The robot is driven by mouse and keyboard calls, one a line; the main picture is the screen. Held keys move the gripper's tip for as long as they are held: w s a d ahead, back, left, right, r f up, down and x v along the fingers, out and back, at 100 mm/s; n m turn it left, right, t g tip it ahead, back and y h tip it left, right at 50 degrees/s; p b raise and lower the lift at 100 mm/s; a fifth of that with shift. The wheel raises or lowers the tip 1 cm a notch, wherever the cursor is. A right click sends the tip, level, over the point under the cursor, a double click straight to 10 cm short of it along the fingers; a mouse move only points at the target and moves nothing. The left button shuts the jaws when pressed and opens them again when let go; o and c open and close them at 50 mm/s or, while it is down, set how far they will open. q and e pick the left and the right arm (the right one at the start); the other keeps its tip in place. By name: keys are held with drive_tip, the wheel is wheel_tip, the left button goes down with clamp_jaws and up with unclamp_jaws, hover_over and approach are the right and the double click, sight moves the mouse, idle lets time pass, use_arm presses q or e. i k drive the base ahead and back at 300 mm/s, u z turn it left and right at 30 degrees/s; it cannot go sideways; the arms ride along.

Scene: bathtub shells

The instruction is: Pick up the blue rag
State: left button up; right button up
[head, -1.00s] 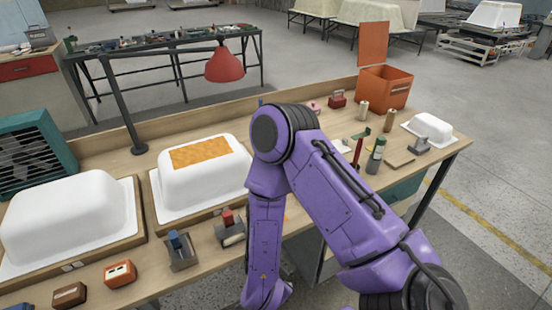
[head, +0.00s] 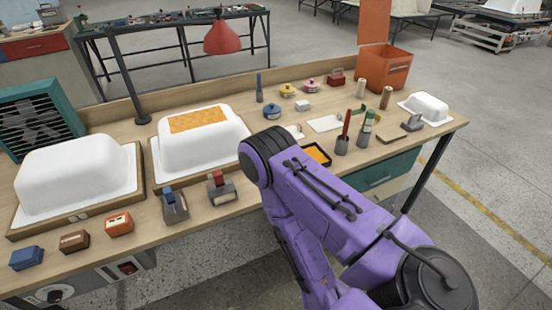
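I cannot make out a clear cloth rag. The blue things on the workbench (head: 105,258) are a small block-like blue piece (head: 27,258) at the front left corner, a blue part on a grey holder (head: 174,208) in front of the tubs, and a round blue tin (head: 272,111) behind my arm's elbow. My purple arm comes in from the lower right and its elbow covers part of the bench middle. Neither gripper shows.
Two white tub shells (head: 75,175) stand on wooden boards; the second (head: 215,148) has an orange patch. A red lamp (head: 222,38) hangs above. An orange bin (head: 385,72), cups with tools and a small white tub (head: 427,107) stand at the right.

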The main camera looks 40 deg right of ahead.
sight(22, 260)
drive_tip(key=u, duration=0.05)
drive_tip(key=k, duration=0.2)
drive_tip(key=u, duration=0.85)
drive_tip(key=i, duration=0.7)
drive_tip(key=z, duration=2.15)
drive_tip(key=i, duration=0.5)
drive_tip(key=k, duration=0.4)
drive_tip(key=u, duration=0.8)
drive_tip(key=k, duration=0.45)
drive_tip(key=u, duration=0.9)
